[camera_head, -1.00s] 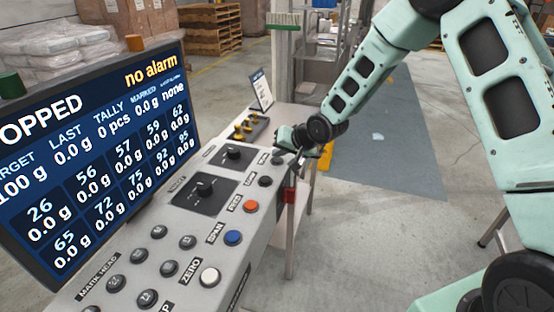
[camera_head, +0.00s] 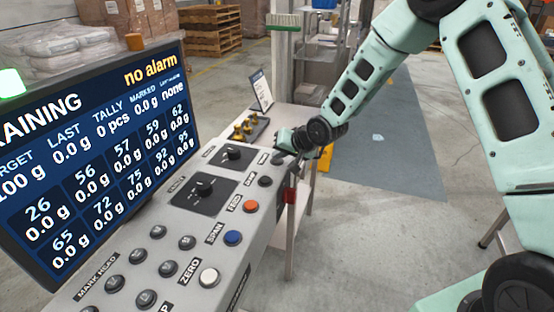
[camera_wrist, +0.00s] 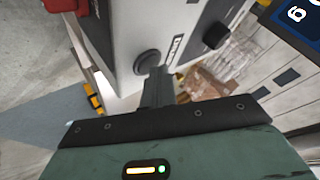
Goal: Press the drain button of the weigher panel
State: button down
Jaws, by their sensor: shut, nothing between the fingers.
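The weigher panel (camera_head: 215,225) is a grey sloped console with rows of buttons and two dark knobs. A dark round button (camera_head: 277,159) at its far right corner is beside my gripper (camera_head: 288,150); it also shows in the wrist view (camera_wrist: 147,62), with a label beside it that is hard to read. My gripper is shut and empty, its fingertips (camera_wrist: 158,72) at the edge of that button. They look in contact, but I cannot tell how far it is pressed. The screen (camera_head: 100,150) reads "RAINING" at its cut-off left edge, with "no alarm".
A green lamp (camera_head: 10,84) glows at the screen's top left. Orange (camera_head: 251,206), blue (camera_head: 233,238) and white (camera_head: 209,277) buttons lie nearer on the panel. A red part (camera_head: 290,195) sits on its right side. A small table (camera_head: 295,118) stands behind; open floor lies right.

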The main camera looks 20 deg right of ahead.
aim_at(280, 161)
jog(key=shift+r, duration=0.15)
jog(key=shift+r+p, duration=0.65)
jog(key=shift+r, duration=0.05)
notch_tip(280, 161, up, 5)
jog(key=p, duration=0.4)
dwell(0.6)
